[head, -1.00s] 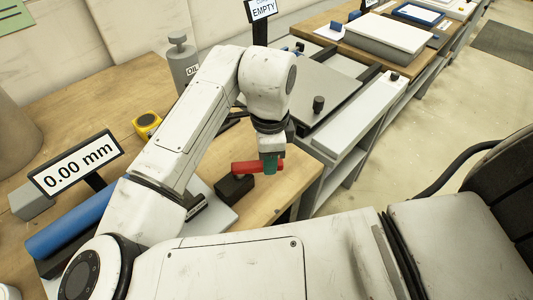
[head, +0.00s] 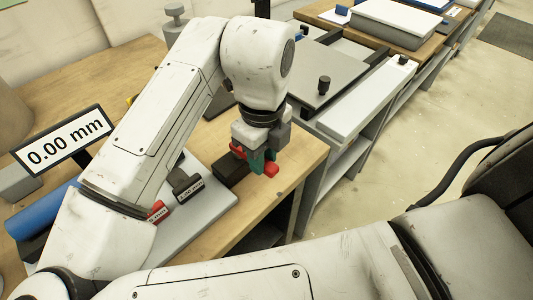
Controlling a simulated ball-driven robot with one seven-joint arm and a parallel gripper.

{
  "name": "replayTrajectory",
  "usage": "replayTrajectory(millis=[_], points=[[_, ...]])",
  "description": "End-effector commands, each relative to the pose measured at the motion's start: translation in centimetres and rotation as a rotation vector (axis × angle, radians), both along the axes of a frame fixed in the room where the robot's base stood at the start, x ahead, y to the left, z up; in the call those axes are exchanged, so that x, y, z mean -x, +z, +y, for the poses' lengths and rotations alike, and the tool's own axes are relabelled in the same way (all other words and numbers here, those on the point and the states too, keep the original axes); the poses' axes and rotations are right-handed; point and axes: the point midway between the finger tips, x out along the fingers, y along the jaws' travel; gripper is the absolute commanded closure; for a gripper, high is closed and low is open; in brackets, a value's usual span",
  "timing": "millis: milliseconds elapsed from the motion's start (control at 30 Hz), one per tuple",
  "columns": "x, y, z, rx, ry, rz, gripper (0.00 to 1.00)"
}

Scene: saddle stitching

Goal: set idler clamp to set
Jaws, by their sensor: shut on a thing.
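The idler clamp appears to be the red bar-shaped handle (head: 271,170) beside a black block (head: 230,172) near the bench's right edge. The handle runs slantwise, from upper left to lower right. My gripper (head: 258,163), with green fingertips, points down and is shut on the handle's middle. Red shows on both sides of the fingers. The fingers hide the middle of the handle, and I cannot see where it joins the block. No set mark is readable on it.
A grey plate (head: 213,207) with small labelled parts lies below my arm. A "0.00 mm" display (head: 64,140) and a blue roller (head: 40,212) are at left. A grey machine table (head: 315,75) stands behind the gripper. Open floor lies to the right.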

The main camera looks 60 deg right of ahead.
Motion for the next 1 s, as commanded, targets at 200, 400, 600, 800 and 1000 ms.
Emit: replayTrajectory(millis=[200,400,600,800,1000], points=[[-0.19,0.0,0.45,-0.001,-0.057,-0.002,1.0],[-0.21,0.07,0.55,-0.001,-0.077,-0.001,1.0],[-0.23,0.09,0.56,-0.001,-0.079,-0.002,1.0],[-0.24,0.09,0.57,-0.001,-0.078,-0.002,0.65],[-0.19,0.05,0.54,-0.001,-0.077,-0.001,0.47]])
